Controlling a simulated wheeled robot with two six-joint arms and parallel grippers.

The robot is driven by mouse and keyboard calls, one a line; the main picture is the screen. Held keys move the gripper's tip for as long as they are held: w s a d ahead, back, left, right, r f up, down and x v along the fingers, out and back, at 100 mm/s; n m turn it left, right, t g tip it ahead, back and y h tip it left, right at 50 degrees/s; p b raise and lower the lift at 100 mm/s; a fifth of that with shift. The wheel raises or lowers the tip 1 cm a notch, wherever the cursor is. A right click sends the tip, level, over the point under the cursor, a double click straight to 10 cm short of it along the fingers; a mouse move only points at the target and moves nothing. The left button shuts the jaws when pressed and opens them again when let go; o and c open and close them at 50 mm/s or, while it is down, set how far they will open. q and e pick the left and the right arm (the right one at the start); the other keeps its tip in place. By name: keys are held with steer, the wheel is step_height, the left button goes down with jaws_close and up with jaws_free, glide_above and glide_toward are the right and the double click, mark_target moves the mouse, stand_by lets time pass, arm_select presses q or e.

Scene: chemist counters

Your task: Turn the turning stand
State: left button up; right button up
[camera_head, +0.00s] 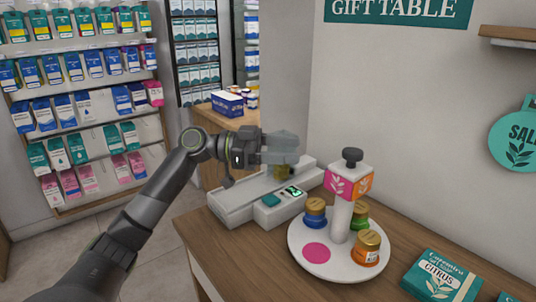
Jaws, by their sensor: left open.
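The turning stand is a white round plate (301,262) on the wooden counter. A white post (341,222) rises from it, with a pink and orange block (350,183) and a dark knob (352,156) on top. A blue jar (315,212), a green jar (359,214) and an orange jar (367,248) with a gold lid stand around the post. A bare pink spot (316,253) shows at the plate's front left. My left gripper (287,158) is open, left of the knob and apart from it, above a white device. My right gripper is not in view.
The white device (245,197) with a small green display stands left of the plate. A teal Citrus box (440,278) lies at the counter's right. A wall (400,110) rises behind. Shelves of packets (85,105) stand at the left. The counter's front is clear.

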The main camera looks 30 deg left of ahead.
arm_select(q)
steer(key=shift+b+v, duration=0.35)
steer(key=shift+v, duration=1.5)
